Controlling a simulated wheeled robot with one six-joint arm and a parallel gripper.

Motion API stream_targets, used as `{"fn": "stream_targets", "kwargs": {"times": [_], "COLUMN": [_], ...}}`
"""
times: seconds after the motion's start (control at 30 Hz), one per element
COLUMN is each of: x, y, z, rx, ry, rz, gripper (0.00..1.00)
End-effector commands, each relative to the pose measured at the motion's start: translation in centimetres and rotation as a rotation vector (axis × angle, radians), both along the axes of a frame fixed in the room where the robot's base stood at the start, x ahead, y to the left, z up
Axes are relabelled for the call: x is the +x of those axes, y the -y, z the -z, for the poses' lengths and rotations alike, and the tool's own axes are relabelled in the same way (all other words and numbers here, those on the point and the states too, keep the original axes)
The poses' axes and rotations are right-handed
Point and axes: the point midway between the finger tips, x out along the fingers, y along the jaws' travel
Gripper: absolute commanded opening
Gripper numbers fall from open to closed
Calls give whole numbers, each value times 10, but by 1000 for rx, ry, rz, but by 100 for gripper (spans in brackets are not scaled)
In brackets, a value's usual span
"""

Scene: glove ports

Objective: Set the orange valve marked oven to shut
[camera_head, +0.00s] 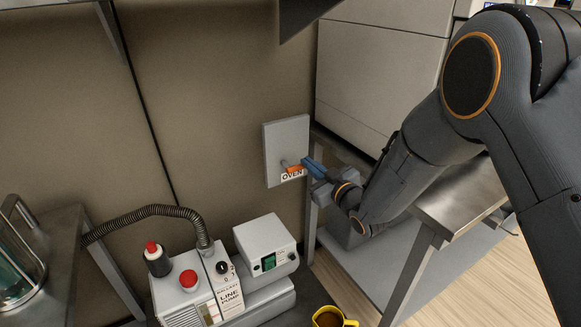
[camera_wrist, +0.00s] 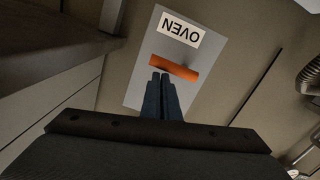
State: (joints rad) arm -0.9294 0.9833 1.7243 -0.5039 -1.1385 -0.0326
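The orange valve lever (camera_head: 294,169) is on a grey wall plate (camera_head: 286,135), just above a white label reading OVEN (camera_head: 292,176). In the wrist view the orange lever (camera_wrist: 174,68) lies across the plate (camera_wrist: 137,92), slightly tilted, with the OVEN label (camera_wrist: 181,31) upside down beyond it. My gripper (camera_head: 306,165) is at the lever's right end in the head view. In the wrist view its two blue fingers (camera_wrist: 161,76) are side by side, close together, with their tips at the lever's edge. I see nothing between them. Whether they touch the lever I cannot tell.
A metal bench (camera_head: 465,200) stands right of the plate, under my arm. A white line pump (camera_head: 205,290) with a ribbed hose (camera_head: 140,214) and a white box with a green switch (camera_head: 265,245) stand below left. A yellow mug (camera_head: 328,318) is at the bottom.

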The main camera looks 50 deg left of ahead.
Motion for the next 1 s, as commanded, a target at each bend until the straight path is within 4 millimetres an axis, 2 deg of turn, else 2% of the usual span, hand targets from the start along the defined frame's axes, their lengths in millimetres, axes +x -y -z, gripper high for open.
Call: {"fn": "stream_targets", "kwargs": {"times": [0.3, 0.43, 0.57, 0.8, 1.0], "x": [1, 1, 0, -7, -13], "y": [2, 5, 9, 63, 94], "z": [-2, -19, -45, -41, -43], "rx": [-3, -2, 0, -2, -1], "ry": [-1, -1, 0, -1, 0], "rz": [4, 5, 4, 7, 5], "gripper": [0, 0, 0, 0, 0]}}
